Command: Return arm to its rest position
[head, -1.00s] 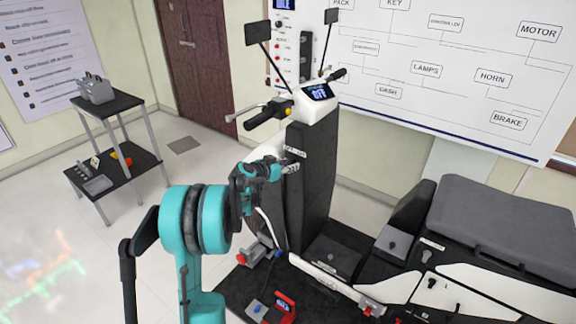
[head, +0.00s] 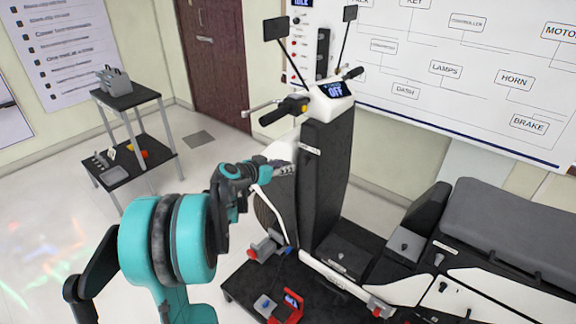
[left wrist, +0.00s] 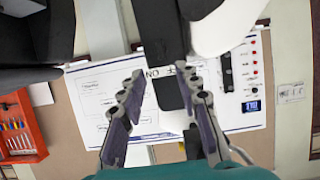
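My left arm, teal and black, comes in from the lower left of the head view. Its gripper (head: 284,170) is in front of the scooter's dark front column (head: 325,185). In the left wrist view the two fingers of the left gripper (left wrist: 163,112) stand well apart with nothing between them. The fingertips are partly hard to make out in the head view. My right gripper shows in neither view.
The scooter's dash (head: 336,90) reads OFF, and its seat (head: 510,225) is at the right. A red device (head: 290,306) sits on the black platform. A two-level cart (head: 130,98) stands at the left. Open floor lies between cart and scooter.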

